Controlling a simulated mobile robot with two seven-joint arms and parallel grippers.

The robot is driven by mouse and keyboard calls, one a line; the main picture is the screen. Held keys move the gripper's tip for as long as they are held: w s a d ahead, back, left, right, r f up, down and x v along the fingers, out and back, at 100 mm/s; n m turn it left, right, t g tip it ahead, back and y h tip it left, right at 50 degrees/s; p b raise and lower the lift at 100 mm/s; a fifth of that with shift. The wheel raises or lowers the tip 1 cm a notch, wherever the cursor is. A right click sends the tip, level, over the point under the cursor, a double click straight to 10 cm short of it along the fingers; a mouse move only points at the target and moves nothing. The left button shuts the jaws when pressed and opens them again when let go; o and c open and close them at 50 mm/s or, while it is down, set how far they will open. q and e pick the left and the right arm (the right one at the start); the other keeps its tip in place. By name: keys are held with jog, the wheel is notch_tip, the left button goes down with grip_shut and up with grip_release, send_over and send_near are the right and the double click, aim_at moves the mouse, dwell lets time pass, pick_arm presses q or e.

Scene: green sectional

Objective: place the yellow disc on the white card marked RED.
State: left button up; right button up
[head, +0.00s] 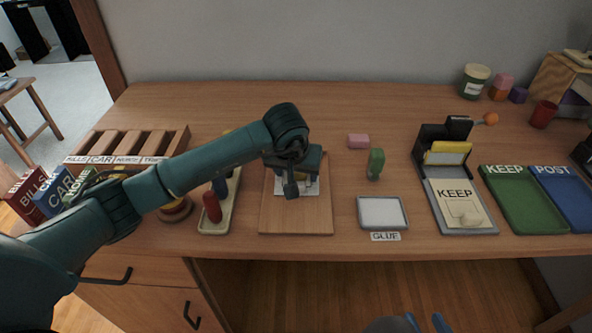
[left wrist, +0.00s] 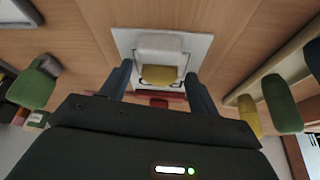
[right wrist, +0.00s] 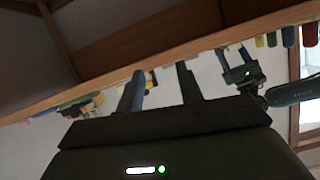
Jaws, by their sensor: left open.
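A white card (left wrist: 122,40) lies on the wooden board (head: 296,220); in the head view the card (head: 281,188) is partly covered by my left gripper (head: 298,186). In the left wrist view, a yellow rounded piece (left wrist: 158,75), seemingly the disc, is at the card between the fingers of my left gripper (left wrist: 160,85). The fingers are apart, with a gap on both sides of the yellow piece. A pale block (left wrist: 160,43) is beside it on the card. The card's word is not readable. My right gripper (right wrist: 158,85) is open and empty, low in front of the desk.
A tray with pegs (head: 217,222) stands left of the board. A pink block (head: 358,141), a green piece (head: 376,163) and a GLUE tray (head: 382,212) are to the right. A KEEP stand (head: 428,180) and green tray (head: 540,205) are farther right. The desk behind the board is clear.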

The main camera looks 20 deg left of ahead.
pick_arm(q)
jog(key=shift+r, duration=0.15)
jog(key=shift+s+r, duration=0.1)
jog(key=shift+r, duration=0.25)
jog(key=p+v, duration=0.1)
jog(key=v, duration=1)
pick_arm(e)
jog(key=shift+w+a+f, duration=0.1)
jog(key=shift+a+f, duration=0.1)
jog(key=shift+f, duration=0.1)
pick_arm(q)
jog(key=shift+s+r, duration=0.1)
jog(key=shift+r, duration=0.05)
pick_arm(e)
jog(key=shift+r, duration=0.1)
